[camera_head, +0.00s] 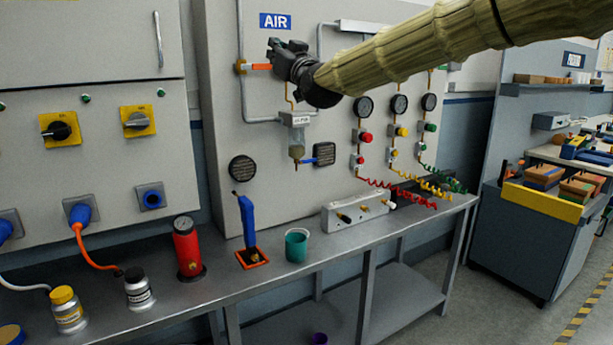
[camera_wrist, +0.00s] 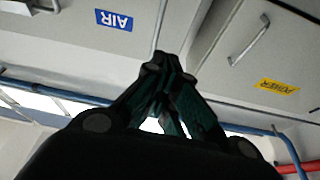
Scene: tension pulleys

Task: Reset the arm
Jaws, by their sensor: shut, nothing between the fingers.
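My arm (camera_head: 430,45), in a tan ribbed sleeve, reaches in from the upper right. My gripper (camera_head: 272,52) is dark and points left in front of the grey air panel (camera_head: 220,100), below the blue AIR sign (camera_head: 275,21). In the wrist view my gripper (camera_wrist: 168,60) has its fingers drawn together at the tips, with nothing held. An orange lever (camera_head: 257,67) on the pipe shows just left of the fingers; I cannot tell whether they touch it.
A steel bench (camera_head: 250,285) below holds a red cylinder (camera_head: 187,248), a blue-handled tool (camera_head: 247,220), a teal cup (camera_head: 296,245) and bottles (camera_head: 67,308). Gauges (camera_head: 399,104) with coiled hoses (camera_head: 400,190) are right on the panel. A filter bowl (camera_head: 296,140) hangs below my gripper.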

